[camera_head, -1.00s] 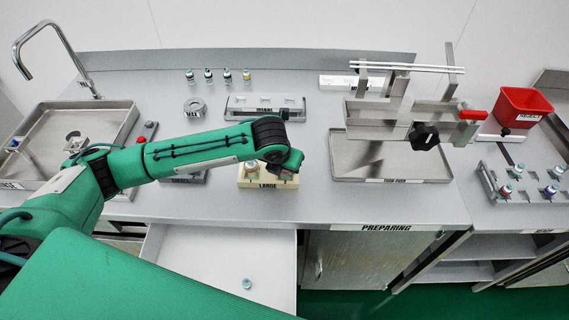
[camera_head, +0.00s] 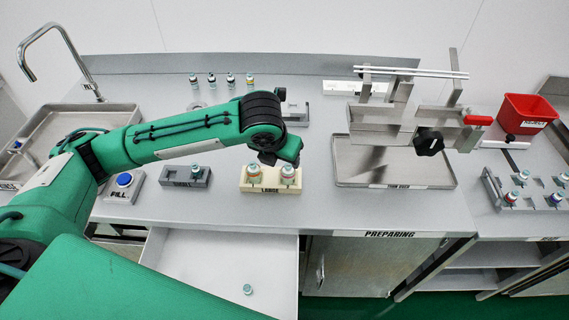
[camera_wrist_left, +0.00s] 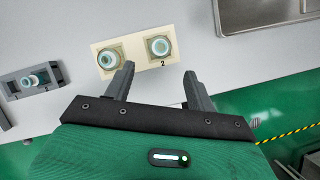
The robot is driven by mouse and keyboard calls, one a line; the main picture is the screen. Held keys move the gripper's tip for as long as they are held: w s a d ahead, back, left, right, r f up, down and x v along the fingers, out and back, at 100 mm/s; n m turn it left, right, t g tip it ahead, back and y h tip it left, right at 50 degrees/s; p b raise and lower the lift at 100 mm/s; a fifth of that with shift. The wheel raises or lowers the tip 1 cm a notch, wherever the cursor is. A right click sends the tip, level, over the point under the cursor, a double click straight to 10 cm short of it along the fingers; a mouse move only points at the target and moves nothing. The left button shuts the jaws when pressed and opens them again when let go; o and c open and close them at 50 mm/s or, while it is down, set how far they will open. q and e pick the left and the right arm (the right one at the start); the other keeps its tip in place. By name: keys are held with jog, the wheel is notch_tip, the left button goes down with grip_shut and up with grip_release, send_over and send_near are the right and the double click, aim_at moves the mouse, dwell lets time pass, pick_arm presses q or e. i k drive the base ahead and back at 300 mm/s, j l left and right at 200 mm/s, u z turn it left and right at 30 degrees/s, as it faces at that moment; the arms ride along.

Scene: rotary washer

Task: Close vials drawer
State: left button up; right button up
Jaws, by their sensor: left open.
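The vials drawer (camera_head: 200,262) is pulled out below the counter's front edge in the head view, a white open tray. One small vial (camera_head: 247,289) stands in it near its right side. My left arm reaches over the counter, with its hand above and behind the cream LARGE holder. In the left wrist view my left gripper (camera_wrist_left: 158,82) is open and empty, its two fingers apart. The LARGE holder (camera_wrist_left: 134,53) with two vials lies beyond the fingers there. I do not make out the drawer in that view. My right gripper is not in view.
The LARGE holder (camera_head: 271,187) and a grey holder (camera_head: 186,178) with one vial stand near the counter's front edge. The FILL button (camera_head: 124,181) is left of them. A metal tray (camera_head: 385,165) and stand are at right. The closed cabinet (camera_head: 348,268) is right of the drawer.

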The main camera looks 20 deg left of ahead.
aim_at(219, 263)
jog(key=k+l, duration=0.15)
jog(key=l, duration=0.25)
jog(key=k+l, duration=0.15)
jog(key=l, duration=0.25)
jog(key=k+l, duration=0.1)
jog(key=l, duration=0.3)
jog(key=k+l, duration=0.15)
jog(key=l, duration=0.25)
jog(key=k+l, duration=0.15)
jog(key=l, duration=0.25)
